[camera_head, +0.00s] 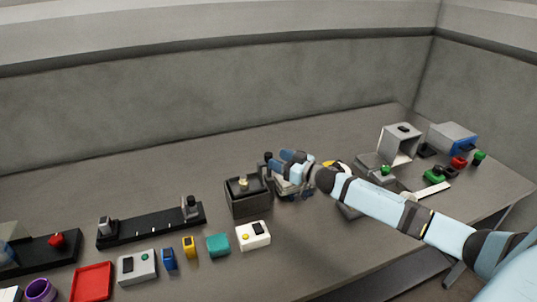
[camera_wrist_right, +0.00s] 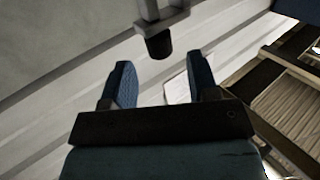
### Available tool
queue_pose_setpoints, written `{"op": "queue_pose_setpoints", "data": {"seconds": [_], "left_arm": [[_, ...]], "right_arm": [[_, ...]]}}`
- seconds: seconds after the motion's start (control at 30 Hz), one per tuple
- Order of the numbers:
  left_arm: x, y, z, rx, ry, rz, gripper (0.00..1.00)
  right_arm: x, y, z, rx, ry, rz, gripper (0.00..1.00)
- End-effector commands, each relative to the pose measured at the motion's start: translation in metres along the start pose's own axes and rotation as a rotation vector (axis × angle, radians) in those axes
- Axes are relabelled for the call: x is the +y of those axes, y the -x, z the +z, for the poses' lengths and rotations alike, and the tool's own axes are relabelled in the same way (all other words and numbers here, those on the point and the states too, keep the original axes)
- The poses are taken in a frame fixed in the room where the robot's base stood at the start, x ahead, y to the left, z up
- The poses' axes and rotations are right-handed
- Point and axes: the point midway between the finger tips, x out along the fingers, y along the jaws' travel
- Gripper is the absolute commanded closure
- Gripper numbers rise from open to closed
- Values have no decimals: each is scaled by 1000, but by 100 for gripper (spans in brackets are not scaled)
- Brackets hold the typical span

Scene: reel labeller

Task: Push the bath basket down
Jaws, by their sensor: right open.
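A dark, box-shaped vessel (camera_head: 249,207) stands mid-table in the head view, with a pale yellowish knob (camera_head: 243,183) on top. It looks like the bath with its basket, but I cannot tell how deep the basket sits. My right gripper (camera_head: 283,156) is just right of it, above the table, with its fingers toward the left. In the right wrist view the gripper (camera_wrist_right: 160,78) is open, its two blue fingers apart with nothing between them. A black-tipped part on a grey bracket (camera_wrist_right: 158,45) lies beyond the fingertips. My left gripper is not in view.
A grey open housing (camera_head: 400,145) stands right. Bare table lies behind the vessel.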

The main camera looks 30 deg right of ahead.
Motion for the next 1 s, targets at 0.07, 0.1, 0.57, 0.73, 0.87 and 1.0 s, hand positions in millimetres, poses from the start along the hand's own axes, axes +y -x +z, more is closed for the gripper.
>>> {"op": "queue_pose_setpoints", "data": {"seconds": [0.07,0.1,0.57,0.73,0.87,1.0], "left_arm": [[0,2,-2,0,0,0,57],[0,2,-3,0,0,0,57],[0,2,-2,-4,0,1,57],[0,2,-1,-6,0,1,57],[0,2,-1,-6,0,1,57],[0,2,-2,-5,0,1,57]], "right_arm": [[0,-15,-2,2,-1,1,45],[0,-21,-2,3,-1,1,45],[0,-47,0,-1,-1,0,45],[0,-46,0,-1,-1,0,57],[0,-46,0,0,-1,0,87],[0,-46,0,0,-1,0,100]]}}
